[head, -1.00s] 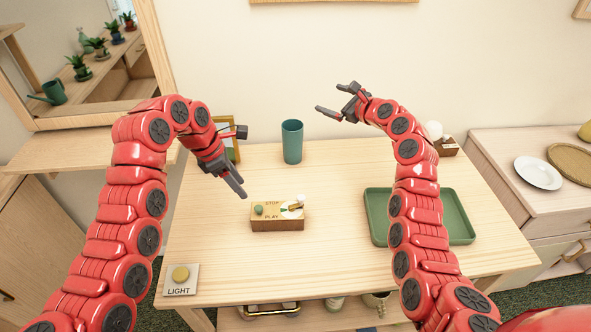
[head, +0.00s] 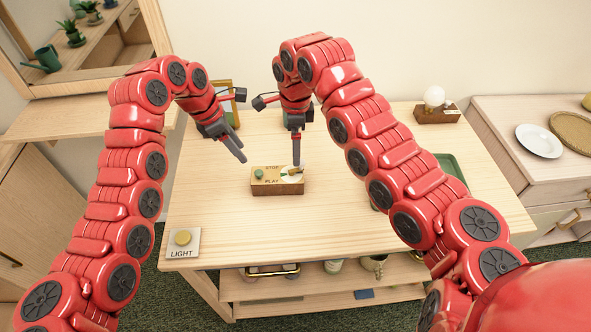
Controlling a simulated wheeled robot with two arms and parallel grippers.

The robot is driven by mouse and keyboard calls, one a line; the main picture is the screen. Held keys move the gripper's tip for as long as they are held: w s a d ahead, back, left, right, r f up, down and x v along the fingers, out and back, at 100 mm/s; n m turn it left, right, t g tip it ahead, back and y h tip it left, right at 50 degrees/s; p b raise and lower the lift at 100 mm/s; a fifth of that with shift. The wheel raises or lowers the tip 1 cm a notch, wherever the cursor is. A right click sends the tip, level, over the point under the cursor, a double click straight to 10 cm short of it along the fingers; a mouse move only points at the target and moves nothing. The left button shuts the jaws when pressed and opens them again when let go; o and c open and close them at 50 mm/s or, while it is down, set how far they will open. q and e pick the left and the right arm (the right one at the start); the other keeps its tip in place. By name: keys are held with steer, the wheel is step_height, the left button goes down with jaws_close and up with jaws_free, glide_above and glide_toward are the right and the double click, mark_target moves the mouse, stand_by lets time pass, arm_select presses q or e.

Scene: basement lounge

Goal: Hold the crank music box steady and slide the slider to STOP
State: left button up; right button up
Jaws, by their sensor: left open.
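The crank music box (head: 277,188) is a small wooden box on the table, with STOP printed above PLAY on its top. A round green knob (head: 259,172) sits at the left of these words; I cannot tell which word it is nearer. A crank with a pale knob is at the box's right end, partly hidden. My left gripper (head: 240,158) is open, above and behind the box's left end, apart from it. My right gripper (head: 297,162) points down at the box's right end by the crank. Its fingers overlap in this view, so contact and opening are unclear.
A LIGHT button plate (head: 183,243) is at the table's front left. A green tray (head: 452,168) lies at the right, mostly behind my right arm. A lamp with a white bulb (head: 434,98) stands at the back right. The table (head: 260,230) in front of the box is clear.

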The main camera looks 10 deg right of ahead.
mark_target(296, 172)
step_height(296, 172, down, 14)
steer(key=shift+f, duration=0.2)
stand_by(0.4)
steer(key=shift+c, duration=0.3)
